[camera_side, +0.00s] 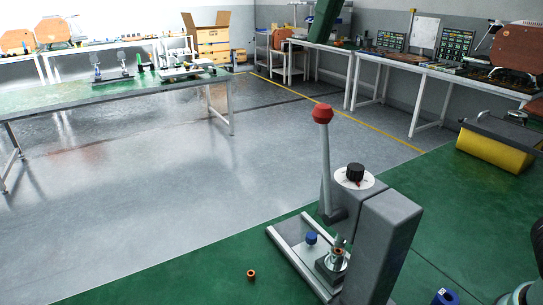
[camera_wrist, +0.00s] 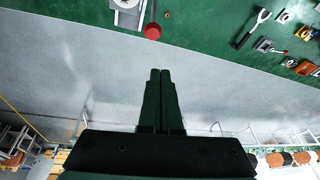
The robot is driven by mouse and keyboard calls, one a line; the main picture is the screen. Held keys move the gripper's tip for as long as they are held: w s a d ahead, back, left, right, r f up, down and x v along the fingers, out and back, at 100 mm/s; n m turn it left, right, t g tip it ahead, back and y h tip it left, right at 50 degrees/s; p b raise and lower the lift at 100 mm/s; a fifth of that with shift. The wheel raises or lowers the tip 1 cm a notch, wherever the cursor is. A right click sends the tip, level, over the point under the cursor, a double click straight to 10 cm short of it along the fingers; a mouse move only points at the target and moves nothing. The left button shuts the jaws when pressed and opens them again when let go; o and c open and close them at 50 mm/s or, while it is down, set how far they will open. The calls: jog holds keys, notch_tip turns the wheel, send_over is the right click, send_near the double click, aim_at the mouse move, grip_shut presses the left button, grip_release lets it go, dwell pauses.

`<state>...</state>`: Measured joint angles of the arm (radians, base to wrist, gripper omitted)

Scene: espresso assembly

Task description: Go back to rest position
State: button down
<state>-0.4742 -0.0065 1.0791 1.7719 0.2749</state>
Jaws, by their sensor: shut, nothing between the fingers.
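My gripper (camera_wrist: 160,74) shows in the wrist view with its two dark green fingers together and nothing between them. A grey press (camera_side: 388,235) stands on the green surface in the side view, with a black dial on top and an upright lever with a red knob (camera_side: 322,113). A small blue-topped part (camera_side: 311,238) and a metal part with a copper-coloured ring (camera_side: 337,258) sit at its base. In the wrist view the red knob (camera_wrist: 152,32) lies beyond my fingertips, apart from them.
A loose copper-coloured ring (camera_side: 251,274) lies left of the press, and a blue part (camera_side: 445,297) lies right of it. The wrist view shows a long-handled tool (camera_wrist: 252,28) and several small parts at upper right. Open grey floor surrounds my fingers in that view.

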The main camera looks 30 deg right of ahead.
jog(key=s+d+f+m+t, duration=0.1)
jog(key=s+d+f, duration=0.1)
jog(key=d+f, duration=0.6)
jog(key=s+d+f+m+t+h, duration=0.1)
jog(key=s+d+f, duration=0.2)
jog(key=d+f, duration=0.6)
notch_tip(320, 180, down, 6)
jog(key=shift+d+f+t+h, duration=0.15)
jog(key=shift+f+t+h, duration=0.05)
jog(key=shift+t+h, duration=0.1)
